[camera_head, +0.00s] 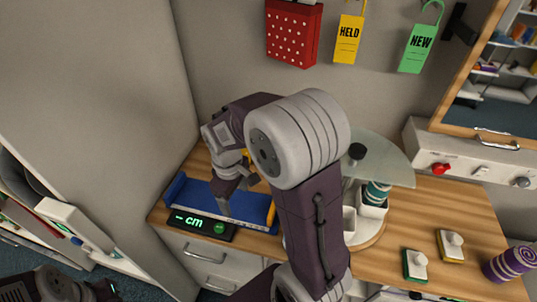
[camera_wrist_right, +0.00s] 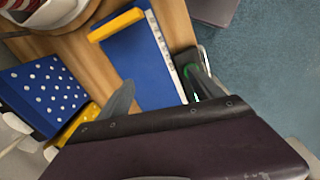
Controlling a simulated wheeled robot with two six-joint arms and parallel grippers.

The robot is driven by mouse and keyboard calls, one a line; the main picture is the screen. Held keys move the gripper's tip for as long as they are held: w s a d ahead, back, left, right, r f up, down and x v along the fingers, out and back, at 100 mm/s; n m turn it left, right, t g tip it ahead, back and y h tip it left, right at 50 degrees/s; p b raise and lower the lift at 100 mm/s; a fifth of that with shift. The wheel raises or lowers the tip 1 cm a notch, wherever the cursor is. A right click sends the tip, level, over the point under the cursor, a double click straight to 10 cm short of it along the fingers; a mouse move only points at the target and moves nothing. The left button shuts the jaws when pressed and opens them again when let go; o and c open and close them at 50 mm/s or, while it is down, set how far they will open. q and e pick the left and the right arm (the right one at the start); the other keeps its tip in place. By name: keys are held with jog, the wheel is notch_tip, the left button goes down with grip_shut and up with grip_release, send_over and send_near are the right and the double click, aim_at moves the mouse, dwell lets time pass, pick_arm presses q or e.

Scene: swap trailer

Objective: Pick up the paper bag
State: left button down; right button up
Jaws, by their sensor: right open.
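A red bag with white dots (camera_head: 293,32) hangs on the wall at the top of the head view. I cannot tell which is the paper bag. My right gripper (camera_head: 224,205) is open and empty over the blue measuring board (camera_head: 200,198); its two fingers (camera_wrist_right: 163,90) stand apart in the wrist view. My left arm (camera_head: 50,287) shows at the lower left; its jaws are unclear.
A display reading "cm" (camera_head: 203,224) lies at the counter's front edge. A round stand (camera_head: 372,228) with cups is right of my arm. Stamps (camera_head: 415,264) and a purple striped roll (camera_head: 510,263) are further right. HELD (camera_head: 348,38) and NEW (camera_head: 419,47) tags hang above.

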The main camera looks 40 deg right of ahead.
jog(key=w+d+r+n+h+p, duration=0.2)
jog(key=w+d+r+n+p, duration=0.3)
jog(key=w+d+r+p, duration=0.55)
jog(key=w+d+r+g+p, duration=0.2)
jog(key=w+d+r+p, duration=0.25)
jog(key=d, duration=0.35)
jog(key=shift+m, duration=0.3)
jog(key=d+f+p, duration=0.1)
jog(key=f, duration=0.1)
jog(key=s+d+f, duration=0.1)
jog(key=f, duration=0.1)
jog(key=d+f+p, duration=0.1)
jog(key=f, duration=0.1)
jog(key=shift+s+d+p, duration=0.2)
jog(key=shift+d+p, duration=0.05)
jog(key=shift+p, duration=0.1)
jog(key=shift+d+f, duration=0.1)
jog(key=shift+f, duration=0.15)
jog(key=shift+s+d+f+p, duration=0.1)
jog(key=shift+f+p, duration=0.1)
jog(key=shift+p, duration=0.1)
jog(key=p+x, duration=0.2)
jog(key=x, duration=0.2)
jog(key=shift+f, duration=0.4)
